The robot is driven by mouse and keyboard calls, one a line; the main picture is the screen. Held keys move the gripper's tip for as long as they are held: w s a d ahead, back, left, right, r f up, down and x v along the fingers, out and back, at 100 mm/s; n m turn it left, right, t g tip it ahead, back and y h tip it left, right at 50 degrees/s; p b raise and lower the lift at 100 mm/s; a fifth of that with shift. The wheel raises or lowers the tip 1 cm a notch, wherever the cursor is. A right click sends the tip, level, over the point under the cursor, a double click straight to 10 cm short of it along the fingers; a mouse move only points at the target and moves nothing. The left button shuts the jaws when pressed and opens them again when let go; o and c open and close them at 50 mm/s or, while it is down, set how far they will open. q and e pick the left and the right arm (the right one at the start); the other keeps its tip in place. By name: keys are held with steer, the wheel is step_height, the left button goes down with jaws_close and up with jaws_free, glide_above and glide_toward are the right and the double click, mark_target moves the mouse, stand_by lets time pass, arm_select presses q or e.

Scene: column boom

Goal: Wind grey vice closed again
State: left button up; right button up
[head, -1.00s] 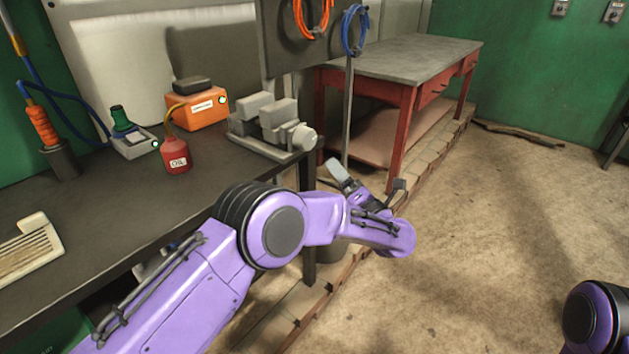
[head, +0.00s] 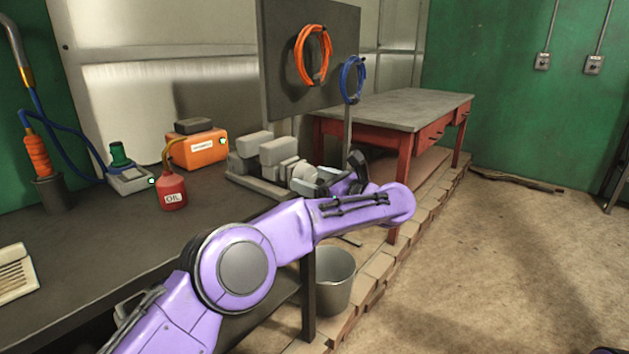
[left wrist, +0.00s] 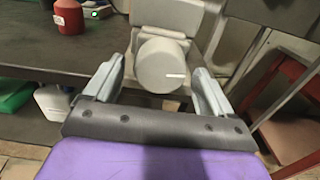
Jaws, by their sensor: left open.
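The grey vice (head: 265,158) stands at the right end of the dark bench, its two block jaws showing in the head view. In the left wrist view the vice (left wrist: 178,14) is at the top middle, and its round knob (left wrist: 162,66) with a white mark faces me. My left gripper (left wrist: 164,80) is open, one finger on each side of the knob, with a gap showing on both sides. In the head view my left gripper (head: 325,180) is at the vice's right end and partly hides the knob. My right gripper is not in view.
On the bench are a red oil can (head: 172,192), an orange case (head: 197,149), a soldering station (head: 130,178) and a cream vent piece (head: 16,273). A bucket (head: 326,280) stands below the bench end. A red table (head: 400,112) is behind.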

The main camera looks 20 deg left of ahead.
arm_select(q)
steer(key=c, duration=1)
steer(key=shift+c, duration=0.2)
